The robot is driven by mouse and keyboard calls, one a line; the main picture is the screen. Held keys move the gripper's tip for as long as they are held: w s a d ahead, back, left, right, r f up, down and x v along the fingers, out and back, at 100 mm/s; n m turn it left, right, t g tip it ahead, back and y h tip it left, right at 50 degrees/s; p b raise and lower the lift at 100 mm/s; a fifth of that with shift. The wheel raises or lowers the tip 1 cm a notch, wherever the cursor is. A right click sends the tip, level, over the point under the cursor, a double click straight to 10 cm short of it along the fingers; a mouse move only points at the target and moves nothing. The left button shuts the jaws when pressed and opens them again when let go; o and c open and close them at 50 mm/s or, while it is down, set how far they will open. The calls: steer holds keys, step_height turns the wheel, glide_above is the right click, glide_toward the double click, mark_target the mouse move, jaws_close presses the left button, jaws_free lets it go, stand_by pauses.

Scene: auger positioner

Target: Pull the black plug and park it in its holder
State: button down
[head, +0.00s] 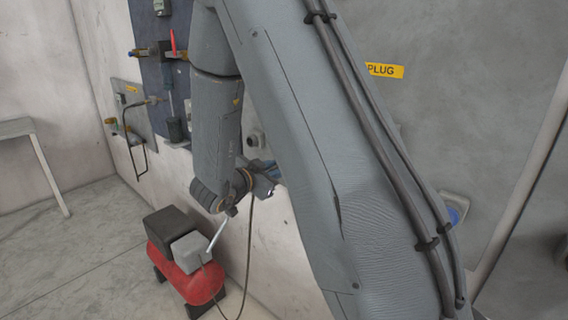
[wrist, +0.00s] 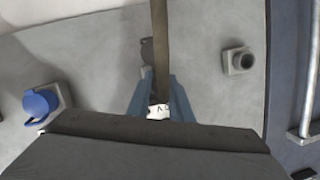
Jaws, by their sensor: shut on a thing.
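My gripper (wrist: 162,105) has blue fingers and is shut on the plug, in front of the grey wall. A white label (wrist: 158,111) shows between the fingers, and a brown-black cable (wrist: 160,40) runs from there. The plug's body is mostly hidden, and I cannot tell whether it sits in a socket. A grey round fitting with a dark opening (wrist: 238,61), perhaps the holder, is on the wall to the right. In the head view my arm mostly hides my gripper (head: 266,184), and the cable hangs below it.
A blue-capped socket (wrist: 40,103) is on the wall at left; it shows in the head view (head: 455,208) at right. A yellow PLUG sign (head: 385,71) is above. A blue panel (head: 150,75) with valves and a red compressor (head: 195,283) are at left.

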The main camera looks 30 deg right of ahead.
steer(key=shift+s+a, duration=0.2)
steer(key=shift+a, duration=0.3)
steer(key=shift+s+a, duration=0.1)
steer(key=shift+a, duration=0.2)
steer(key=shift+s+a+p, duration=0.15)
steer(key=shift+a+p, duration=0.2)
steer(key=shift+s+a, duration=0.1)
steer(key=shift+a, duration=0.2)
steer(key=shift+a, duration=0.15)
steer(key=w+a+b, duration=0.1)
steer(key=w+a, duration=0.3)
steer(key=w, duration=0.5)
steer(key=w+a+b, duration=0.1)
steer(key=w+a, duration=0.3)
steer(key=w, duration=0.5)
steer(key=shift+r+b, duration=0.15)
steer(key=shift+b, duration=0.15)
steer(key=shift+w+a, duration=0.1)
